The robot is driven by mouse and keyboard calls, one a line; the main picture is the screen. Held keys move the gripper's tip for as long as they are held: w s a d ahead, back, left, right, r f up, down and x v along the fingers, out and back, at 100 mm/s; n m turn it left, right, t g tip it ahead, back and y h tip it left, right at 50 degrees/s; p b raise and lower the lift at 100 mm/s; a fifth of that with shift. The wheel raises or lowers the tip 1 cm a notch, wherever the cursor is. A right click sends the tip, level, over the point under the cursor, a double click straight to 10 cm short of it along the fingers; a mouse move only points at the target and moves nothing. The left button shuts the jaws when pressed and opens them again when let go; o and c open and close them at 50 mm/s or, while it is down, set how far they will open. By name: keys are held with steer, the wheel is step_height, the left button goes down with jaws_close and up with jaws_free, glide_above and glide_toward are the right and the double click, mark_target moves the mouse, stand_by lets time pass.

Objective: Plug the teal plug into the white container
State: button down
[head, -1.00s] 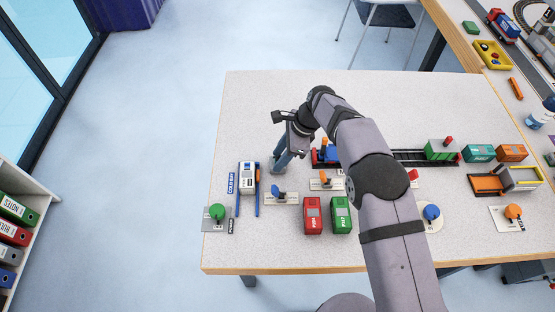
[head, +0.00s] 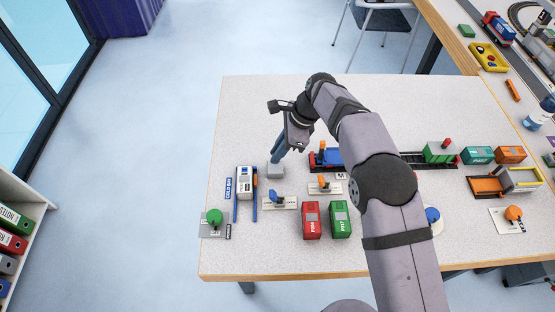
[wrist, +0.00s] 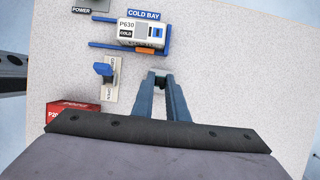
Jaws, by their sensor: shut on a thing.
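The white container (head: 245,180) stands upright near the left side of the table between blue rails. In the wrist view my fingers (wrist: 160,78) come together around a small dark piece (wrist: 161,83). This is probably the teal plug, mostly hidden; its colour cannot be made out.
A blue-handled lever (head: 277,197) and an orange-handled one (head: 322,183) stand close by. A green knob (head: 214,217) is at the front left. Red (head: 311,220) and green (head: 340,219) containers stand at the front. The table's back left is clear.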

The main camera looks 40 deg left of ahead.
step_height(320, 180, up, 6)
steer(key=shift+f+b, duration=0.2)
steer(key=shift+b, duration=0.1)
steer(key=shift+s+a+p, duration=0.3)
steer(key=shift+s+p, duration=0.05)
steer(key=shift+p, duration=0.15)
steer(key=p, duration=0.6)
glide_toward(242, 170)
steer(key=s+a+r, duration=0.1)
steer(key=shift+s+a+f, duration=0.25)
steer(key=shift+s+a, duration=0.1)
steer(key=shift+f, duration=0.15)
steer(key=shift+f+b, duration=1.4)
steer(key=shift+f, duration=0.2)
steer(key=shift+f+b, duration=0.35)
steer(key=shift+f, duration=0.45)
steer(key=shift+f, duration=0.45)
